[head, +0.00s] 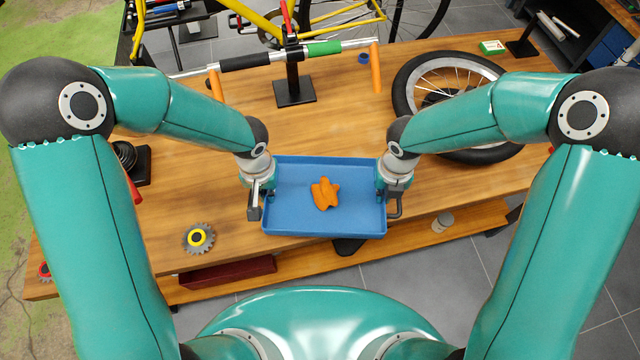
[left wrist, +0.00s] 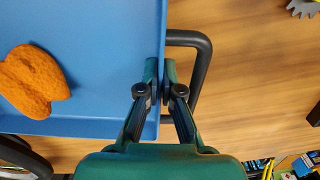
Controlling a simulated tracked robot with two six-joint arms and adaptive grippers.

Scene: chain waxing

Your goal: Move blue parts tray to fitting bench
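The blue parts tray (head: 290,222) lies level at the front edge of the wooden bench, with an orange lumpy cloth-like thing (head: 325,193) inside. My left gripper (head: 260,207) is at the tray's left end. In the left wrist view, its fingertips (left wrist: 161,75) are close together on either side of the tray's side wall (left wrist: 161,25), inside the black loop handle (left wrist: 205,60). My right gripper (head: 394,205) is at the tray's right end beside the other handle; its fingertips are too small and hidden to judge. I cannot tell whether the tray touches the bench.
A bike wheel (head: 403,85) lies on the bench at the right. A stand (head: 293,90) with a handlebar is behind the tray. A sprocket (head: 199,238) lies to the left. A lower shelf (head: 330,262) holds a dark red box and a small jar (head: 442,222).

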